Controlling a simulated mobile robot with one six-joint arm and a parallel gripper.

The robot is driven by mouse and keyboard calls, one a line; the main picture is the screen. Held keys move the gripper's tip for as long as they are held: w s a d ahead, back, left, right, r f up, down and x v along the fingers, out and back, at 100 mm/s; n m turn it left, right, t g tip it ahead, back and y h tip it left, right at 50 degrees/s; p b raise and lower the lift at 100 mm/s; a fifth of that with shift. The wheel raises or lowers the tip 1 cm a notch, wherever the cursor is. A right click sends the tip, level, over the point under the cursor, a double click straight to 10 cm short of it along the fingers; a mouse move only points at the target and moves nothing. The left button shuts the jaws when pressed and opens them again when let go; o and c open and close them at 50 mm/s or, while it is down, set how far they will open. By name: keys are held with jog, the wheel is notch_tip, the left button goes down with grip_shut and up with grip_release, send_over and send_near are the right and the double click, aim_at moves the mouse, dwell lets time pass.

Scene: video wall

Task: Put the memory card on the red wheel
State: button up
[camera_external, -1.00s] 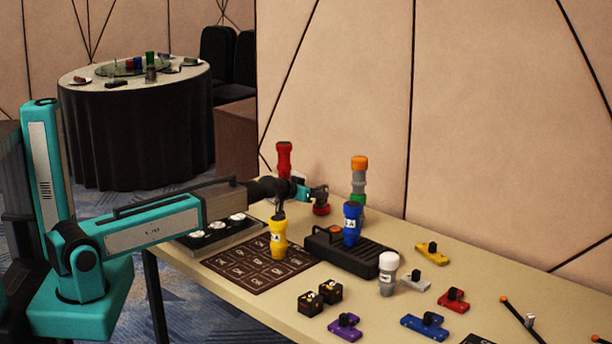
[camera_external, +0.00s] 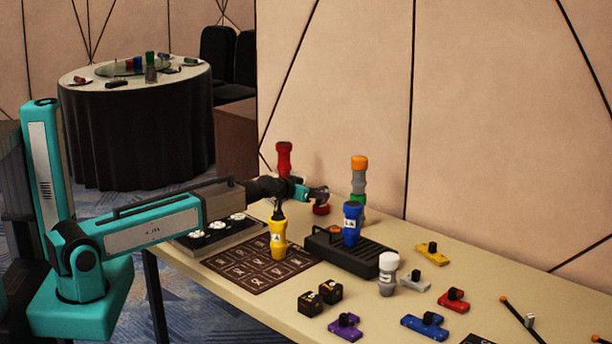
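My gripper (camera_external: 320,194) is at the end of the outstretched teal arm, over the far left part of the table. It is small and seen from the side, so I cannot tell whether its fingers are open or shut. A small round red thing (camera_external: 321,210) shows directly below it, partly covered by it; this may be the red wheel, but its shape is unclear. I cannot tell whether the gripper touches it. I cannot pick out a memory card with certainty.
A yellow bottle-like piece (camera_external: 278,240) stands on a brown printed mat (camera_external: 240,270). A blue one (camera_external: 352,225) stands by a black ribbed box (camera_external: 375,262). A red one (camera_external: 284,160) and an orange-topped stack (camera_external: 359,180) stand behind. Small coloured blocks lie at the front right.

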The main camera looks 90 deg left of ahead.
jog(key=v, duration=1.1)
dwell(0.3)
jog(key=shift+r, duration=0.1)
dwell(0.6)
